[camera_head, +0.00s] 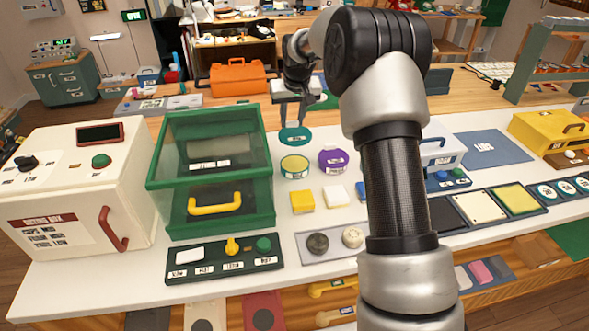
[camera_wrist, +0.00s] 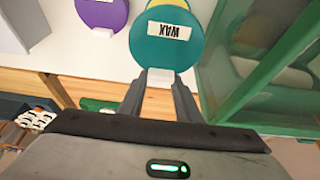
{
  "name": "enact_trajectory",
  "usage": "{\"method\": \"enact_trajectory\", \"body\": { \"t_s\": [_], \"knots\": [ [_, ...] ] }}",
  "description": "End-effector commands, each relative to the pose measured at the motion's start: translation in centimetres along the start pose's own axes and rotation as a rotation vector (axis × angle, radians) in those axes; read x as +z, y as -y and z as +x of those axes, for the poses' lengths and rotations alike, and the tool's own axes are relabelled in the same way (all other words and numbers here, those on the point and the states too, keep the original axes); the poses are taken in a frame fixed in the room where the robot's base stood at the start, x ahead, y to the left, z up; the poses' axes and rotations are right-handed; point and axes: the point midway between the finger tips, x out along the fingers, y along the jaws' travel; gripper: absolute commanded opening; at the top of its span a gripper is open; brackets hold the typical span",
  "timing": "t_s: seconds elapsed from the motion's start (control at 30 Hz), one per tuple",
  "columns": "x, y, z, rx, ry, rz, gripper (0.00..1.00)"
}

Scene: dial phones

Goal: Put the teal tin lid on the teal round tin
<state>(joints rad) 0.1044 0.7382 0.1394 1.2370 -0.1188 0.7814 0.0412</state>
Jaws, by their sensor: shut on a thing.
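The teal tin lid (camera_head: 295,135) is a flat disc held by its edge in my gripper (camera_head: 299,118). In the wrist view the lid (camera_wrist: 168,50) carries a label reading WAX, and my gripper (camera_wrist: 160,84) is shut on a small pale tab at its edge. The teal round tin (camera_head: 295,174) stands on the white table, open, with yellow contents and a label on its front. In the head picture the lid is just above and behind the tin, apart from it. In the wrist view a sliver of yellow (camera_wrist: 166,3) shows beyond the lid.
A purple round tin (camera_head: 333,160) stands close right of the teal tin. A green glass-sided cabinet (camera_head: 213,170) stands close to the left. A yellow block (camera_head: 302,201) and a white block (camera_head: 336,196) lie in front. An orange toolbox (camera_head: 238,78) sits behind.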

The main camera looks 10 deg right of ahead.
Motion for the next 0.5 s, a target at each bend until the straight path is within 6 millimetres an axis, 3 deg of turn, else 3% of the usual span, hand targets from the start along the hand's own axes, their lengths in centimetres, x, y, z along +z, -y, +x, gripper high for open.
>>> {"method": "enact_trajectory", "body": {
  "t_s": [0.5],
  "knots": [
    [2.5,0.0,6.3,-0.001,0.002,0.001,0.09]
  ]
}}
